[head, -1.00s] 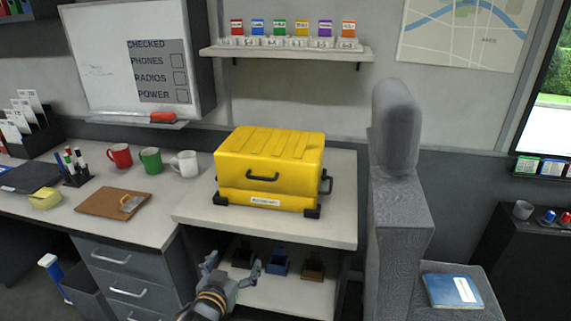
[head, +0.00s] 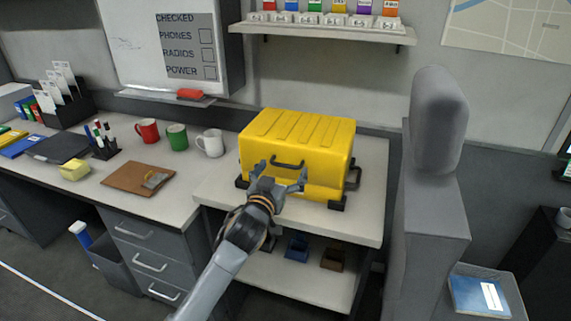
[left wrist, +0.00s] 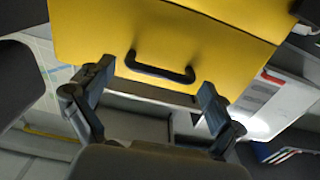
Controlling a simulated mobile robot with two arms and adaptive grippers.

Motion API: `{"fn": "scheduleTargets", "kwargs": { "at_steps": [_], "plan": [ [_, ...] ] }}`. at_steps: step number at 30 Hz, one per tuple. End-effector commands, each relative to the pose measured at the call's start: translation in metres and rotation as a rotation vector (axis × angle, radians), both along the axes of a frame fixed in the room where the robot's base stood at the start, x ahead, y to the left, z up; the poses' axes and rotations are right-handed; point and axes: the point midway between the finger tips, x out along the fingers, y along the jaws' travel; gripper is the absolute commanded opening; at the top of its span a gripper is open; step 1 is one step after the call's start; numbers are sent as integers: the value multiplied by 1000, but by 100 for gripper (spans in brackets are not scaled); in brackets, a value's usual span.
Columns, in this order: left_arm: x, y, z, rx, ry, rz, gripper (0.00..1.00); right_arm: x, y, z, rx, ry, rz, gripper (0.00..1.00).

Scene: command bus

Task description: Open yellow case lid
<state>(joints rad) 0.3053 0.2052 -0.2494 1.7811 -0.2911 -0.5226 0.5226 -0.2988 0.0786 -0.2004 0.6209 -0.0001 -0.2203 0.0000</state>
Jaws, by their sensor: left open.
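The yellow case (head: 300,135) stands on the white counter with its lid shut. It has a ribbed top, black feet and a dark handle (head: 288,162) on its front. My left gripper (head: 279,175) is open in front of the case, its fingers spread to either side of the handle. In the left wrist view the case (left wrist: 190,25) fills the top, and the handle (left wrist: 160,67) lies between the open fingertips (left wrist: 158,80), not gripped. The gripper hides the lower front of the case. My right gripper is not in view.
The white counter (head: 225,190) has a lower shelf with small bins (head: 297,247). Red, green and white mugs (head: 210,142) and a clipboard (head: 138,178) stand to the left. A grey seat back (head: 437,180) rises close on the right. A shelf (head: 320,30) hangs above the case.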

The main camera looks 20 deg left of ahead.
Motion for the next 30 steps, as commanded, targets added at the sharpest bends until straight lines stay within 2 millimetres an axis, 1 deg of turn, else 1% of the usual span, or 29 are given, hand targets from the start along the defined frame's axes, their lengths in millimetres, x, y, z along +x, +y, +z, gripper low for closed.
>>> {"fn": "scheduleTargets", "kwargs": {
  "at_steps": [1,3,6,16,25,26,30],
  "plan": [
    [7,0,0,0,0,0,93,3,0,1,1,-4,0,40],
    [13,-1,0,0,1,0,93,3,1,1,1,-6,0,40],
    [19,-1,0,0,0,0,93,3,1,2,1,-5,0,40],
    [21,-1,0,0,0,-1,93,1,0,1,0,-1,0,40],
    [21,-1,-1,0,0,-1,32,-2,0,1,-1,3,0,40],
    [21,-1,0,0,0,-1,28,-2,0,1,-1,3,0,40],
    [22,-2,2,-1,4,-2,28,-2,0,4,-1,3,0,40]
  ]
}}
